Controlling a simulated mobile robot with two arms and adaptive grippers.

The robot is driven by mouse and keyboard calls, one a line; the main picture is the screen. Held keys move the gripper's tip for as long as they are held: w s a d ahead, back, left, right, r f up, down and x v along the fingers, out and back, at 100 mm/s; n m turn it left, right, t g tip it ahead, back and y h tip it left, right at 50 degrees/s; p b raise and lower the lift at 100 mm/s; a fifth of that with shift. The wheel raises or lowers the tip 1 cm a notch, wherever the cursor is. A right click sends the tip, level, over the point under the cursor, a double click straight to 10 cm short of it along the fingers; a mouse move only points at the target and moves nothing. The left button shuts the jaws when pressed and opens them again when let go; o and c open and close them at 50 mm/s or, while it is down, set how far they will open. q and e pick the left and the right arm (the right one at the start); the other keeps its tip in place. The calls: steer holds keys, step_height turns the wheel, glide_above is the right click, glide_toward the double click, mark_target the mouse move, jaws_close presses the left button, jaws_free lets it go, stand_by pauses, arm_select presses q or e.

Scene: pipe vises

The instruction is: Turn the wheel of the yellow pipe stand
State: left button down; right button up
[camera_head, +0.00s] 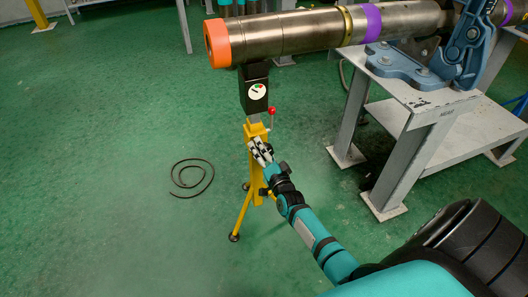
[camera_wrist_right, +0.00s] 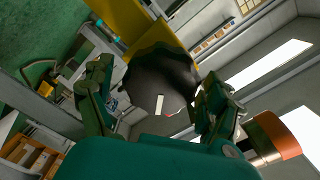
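The yellow pipe stand (camera_head: 256,133) stands upright on legs on the green floor, under the pipe. Its yellow body also shows at the top of the right wrist view (camera_wrist_right: 118,18). A dark round wheel (camera_wrist_right: 158,75) is in the middle of that view, in front of the yellow body. My right gripper (camera_head: 261,152) is at the stand's column in the head view. In the right wrist view its fingers (camera_wrist_right: 158,85) are spread, one on each side of the wheel; I cannot tell whether they touch it. In the head view the wheel is not clearly visible. My left gripper is out of view.
A metal pipe (camera_head: 300,32) with an orange end cap (camera_head: 217,43) lies across the stand's top. A red-knobbed lever (camera_head: 271,111) is beside the column. A grey table (camera_head: 415,92) with a blue vise (camera_head: 465,50) stands right. A dark cable loop (camera_head: 191,178) lies on open floor left.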

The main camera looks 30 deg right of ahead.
steer(key=v, duration=1.2)
stand_by(1.3)
steer(key=s+a+n, duration=0.2)
steer(key=s+n, duration=0.3)
steer(key=n, duration=1.3)
steer(key=b+x, duration=0.4)
steer(key=x, duration=1.3)
steer(key=shift+d+r, duration=0.1)
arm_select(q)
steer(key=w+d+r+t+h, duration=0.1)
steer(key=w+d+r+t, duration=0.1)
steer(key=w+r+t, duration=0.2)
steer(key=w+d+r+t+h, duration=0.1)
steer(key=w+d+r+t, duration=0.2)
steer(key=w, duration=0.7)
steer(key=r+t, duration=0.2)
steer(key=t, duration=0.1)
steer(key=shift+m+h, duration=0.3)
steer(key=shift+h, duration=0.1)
arm_select(e)
steer(key=shift+w, duration=0.15)
